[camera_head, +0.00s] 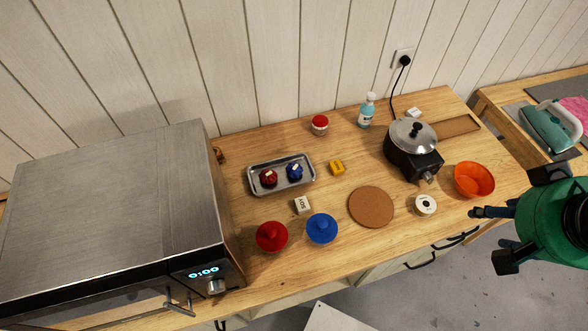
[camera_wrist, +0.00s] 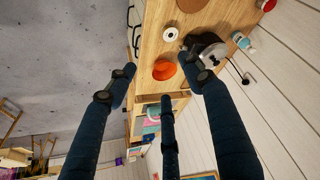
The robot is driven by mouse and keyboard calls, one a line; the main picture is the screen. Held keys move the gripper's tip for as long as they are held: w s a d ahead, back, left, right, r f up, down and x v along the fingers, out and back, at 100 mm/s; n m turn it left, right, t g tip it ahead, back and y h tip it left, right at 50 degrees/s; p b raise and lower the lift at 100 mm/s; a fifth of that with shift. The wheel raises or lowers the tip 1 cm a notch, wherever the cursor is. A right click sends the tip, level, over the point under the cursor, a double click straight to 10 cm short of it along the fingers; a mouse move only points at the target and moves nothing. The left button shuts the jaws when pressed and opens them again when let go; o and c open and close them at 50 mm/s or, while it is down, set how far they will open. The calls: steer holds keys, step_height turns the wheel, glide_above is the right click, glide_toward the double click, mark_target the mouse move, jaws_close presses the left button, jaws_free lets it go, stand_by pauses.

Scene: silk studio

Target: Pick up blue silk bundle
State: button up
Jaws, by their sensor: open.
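The blue silk bundle (camera_head: 294,171) is a small dark blue tied bundle with a pale tag. It sits on the right side of a grey metal tray (camera_head: 254,187), beside a similar red bundle (camera_head: 268,178). My gripper (camera_head: 492,238) is at the right, near the counter's front edge by the orange bowl, well away from the tray. Its dark fingers are spread open and empty, and they also show in the wrist view (camera_wrist: 160,84). The blue bundle is not in the wrist view.
A microwave (camera_head: 110,215) stands left of the tray. Red (camera_head: 272,237) and blue (camera_head: 321,229) knobbed round items, a cork mat (camera_head: 371,207), a yellow block (camera_head: 337,167), a lidded pot (camera_head: 411,151) and an orange bowl (camera_head: 474,181) share the counter. A bottle (camera_head: 367,111) stands by the wall.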

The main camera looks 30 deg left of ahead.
steer(key=w+a+n+g+p, duration=0.2)
steer(key=w+a+n, duration=0.8)
steer(key=n+g+p, duration=0.3)
steer(key=n+p, duration=0.3)
steer(key=n, duration=1.8)
glide_above(294, 166)
step_height(294, 166, down, 22)
steer(key=shift+d+f, duration=0.1)
steer(key=shift+f, duration=0.1)
steer(key=shift+f, duration=4.2)
